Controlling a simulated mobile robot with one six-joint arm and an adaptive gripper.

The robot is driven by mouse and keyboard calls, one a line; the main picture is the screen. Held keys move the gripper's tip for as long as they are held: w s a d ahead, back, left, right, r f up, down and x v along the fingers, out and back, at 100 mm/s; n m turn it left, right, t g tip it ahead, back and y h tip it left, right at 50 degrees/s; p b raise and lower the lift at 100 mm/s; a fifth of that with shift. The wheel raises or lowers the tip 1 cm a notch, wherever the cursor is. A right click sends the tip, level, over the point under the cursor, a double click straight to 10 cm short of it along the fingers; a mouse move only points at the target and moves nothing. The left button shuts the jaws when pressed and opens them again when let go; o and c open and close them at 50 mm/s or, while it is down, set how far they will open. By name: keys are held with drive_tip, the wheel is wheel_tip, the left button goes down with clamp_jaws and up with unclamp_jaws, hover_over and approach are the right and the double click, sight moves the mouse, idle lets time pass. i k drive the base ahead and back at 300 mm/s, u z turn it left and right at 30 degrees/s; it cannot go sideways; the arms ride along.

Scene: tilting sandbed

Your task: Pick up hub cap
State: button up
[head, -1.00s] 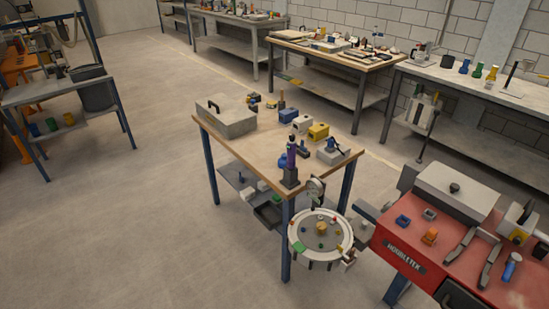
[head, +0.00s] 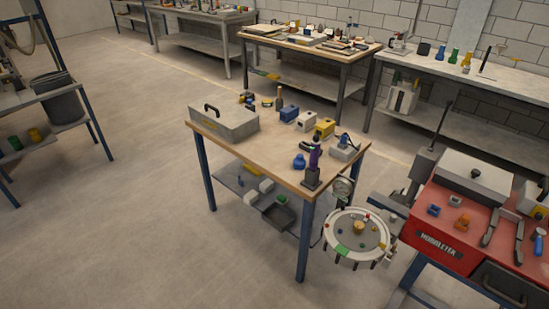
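A round, pale-rimmed tray (head: 332,246) with a grey bed stands beside the wooden table's front right corner. A small tan or brass-coloured round piece (head: 359,227) sits near the middle of its bed; it may be the hub cap, but it is too small to be sure. Several small coloured pieces lie around it, with a green patch on the front rim. A round gauge (head: 343,188) stands at the tray's back edge. My gripper is not in view.
A red workbench (head: 450,215) with tools stands close on the tray's right. Open floor (head: 110,240) lies at the left and front.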

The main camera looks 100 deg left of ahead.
sight(300, 162)
drive_tip(key=k, duration=1.8)
drive_tip(key=u, duration=1.95)
drive_tip(key=i, duration=0.7)
drive_tip(key=u, duration=0.15)
